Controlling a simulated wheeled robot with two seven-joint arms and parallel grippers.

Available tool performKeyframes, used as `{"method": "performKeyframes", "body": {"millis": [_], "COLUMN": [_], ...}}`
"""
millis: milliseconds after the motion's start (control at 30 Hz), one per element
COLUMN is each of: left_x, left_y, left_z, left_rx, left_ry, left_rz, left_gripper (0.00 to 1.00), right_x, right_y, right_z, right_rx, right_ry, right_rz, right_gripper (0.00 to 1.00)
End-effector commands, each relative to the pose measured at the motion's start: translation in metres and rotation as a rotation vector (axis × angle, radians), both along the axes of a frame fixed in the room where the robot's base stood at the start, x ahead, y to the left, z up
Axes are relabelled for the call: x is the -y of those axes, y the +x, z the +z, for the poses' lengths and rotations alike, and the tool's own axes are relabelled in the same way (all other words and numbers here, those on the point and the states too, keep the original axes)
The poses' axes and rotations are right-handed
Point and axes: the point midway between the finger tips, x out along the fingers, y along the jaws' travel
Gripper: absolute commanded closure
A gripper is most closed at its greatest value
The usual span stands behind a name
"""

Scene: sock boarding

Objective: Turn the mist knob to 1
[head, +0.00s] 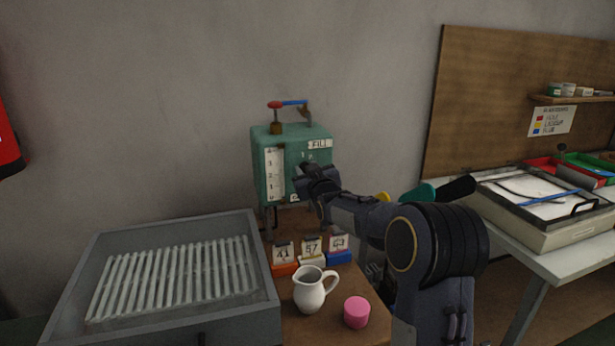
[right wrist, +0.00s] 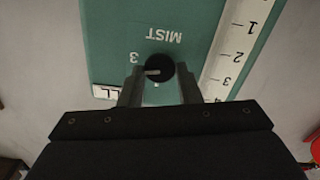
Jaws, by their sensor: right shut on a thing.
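The teal box (head: 262,150) stands against the wall, with a white level scale (head: 274,174) on its front. In the right wrist view the box face (right wrist: 120,25) appears upside down. There the round black mist knob (right wrist: 160,68) sits below the inverted word MIST (right wrist: 165,35). My right gripper (right wrist: 158,82) is shut on the knob, one finger on each side. The knob's pale pointer line points left in that view, just below the printed 3 (right wrist: 134,57). Other knob numbers are hidden or unclear. In the head view my right gripper (head: 318,186) covers the knob.
A red-and-blue lever valve (head: 288,104) tops the box. Number cards (head: 311,248), a white jug (head: 310,290) and a pink cylinder (head: 356,312) stand on the wooden surface below. A grey ribbed basin (head: 100,256) is at left. A table with a framed tray (head: 530,232) is at right.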

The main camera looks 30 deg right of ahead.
Motion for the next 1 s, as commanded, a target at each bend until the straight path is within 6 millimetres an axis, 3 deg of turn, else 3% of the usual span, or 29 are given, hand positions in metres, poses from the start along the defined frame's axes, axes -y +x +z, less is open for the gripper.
{"method": "performKeyframes", "body": {"millis": [200, 1000], "left_x": [0.0, 0.0], "left_y": [0.0, 0.0], "left_z": [-0.025, -0.089], "left_rx": [0.0, 0.0], "left_ry": [0.0, 0.0], "left_rz": [0.0, 0.0], "left_gripper": [0.64, 0.64], "right_x": [-0.001, -0.003], "right_y": [0.0, 0.001], "right_z": [-0.004, -0.005], "right_rx": [-0.045, -0.224], "right_ry": [-0.201, -0.936], "right_rz": [0.001, 0.0], "right_gripper": [0.92, 0.92]}}
